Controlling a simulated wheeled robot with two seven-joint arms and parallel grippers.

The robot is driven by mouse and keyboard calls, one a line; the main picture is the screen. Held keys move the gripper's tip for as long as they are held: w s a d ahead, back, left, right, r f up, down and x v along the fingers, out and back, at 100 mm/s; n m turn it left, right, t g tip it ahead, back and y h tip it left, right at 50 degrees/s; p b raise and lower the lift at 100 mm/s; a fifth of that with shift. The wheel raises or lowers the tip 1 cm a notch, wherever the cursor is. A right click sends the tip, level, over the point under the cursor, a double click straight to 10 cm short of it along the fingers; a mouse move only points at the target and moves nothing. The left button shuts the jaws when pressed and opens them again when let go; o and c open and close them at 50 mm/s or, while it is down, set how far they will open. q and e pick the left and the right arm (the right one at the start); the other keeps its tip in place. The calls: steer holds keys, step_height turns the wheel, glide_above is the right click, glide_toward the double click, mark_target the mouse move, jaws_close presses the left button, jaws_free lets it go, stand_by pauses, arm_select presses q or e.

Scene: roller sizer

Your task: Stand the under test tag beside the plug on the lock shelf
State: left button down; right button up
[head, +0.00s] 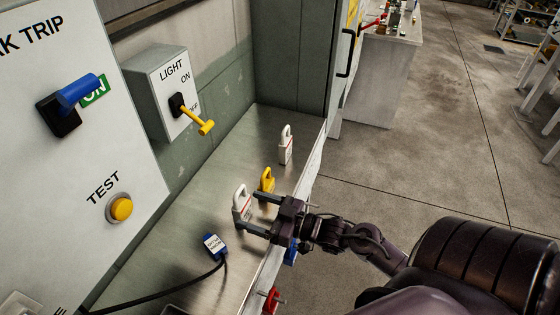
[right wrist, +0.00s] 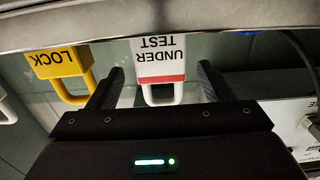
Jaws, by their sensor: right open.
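The under test tag (head: 241,207) is a white padlock-shaped piece with a red stripe, standing upright on the metal lock shelf (head: 190,222). It shows upside down in the right wrist view (right wrist: 161,60). My right gripper (head: 254,213) is open, with one finger on each side of the tag and a visible gap to both fingers in the right wrist view (right wrist: 157,80). The plug (head: 214,245) is blue with a white label and a black cable, and lies on the shelf nearer the camera, left of the gripper. My left gripper is not in view.
A yellow lock (head: 266,180) stands close behind the tag, beside the far finger. Another white tag (head: 286,148) stands farther back. A yellow-handled light switch box (head: 165,92) and a trip panel (head: 110,150) border the shelf's left. Red (head: 270,300) and blue items are at the front edge.

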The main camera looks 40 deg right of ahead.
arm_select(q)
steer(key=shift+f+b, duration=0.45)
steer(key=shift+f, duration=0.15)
arm_select(e)
steer(key=v, duration=0.8)
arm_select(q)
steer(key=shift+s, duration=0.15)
arm_select(e)
steer(key=shift+s+d, duration=0.1)
steer(key=shift+s, duration=0.05)
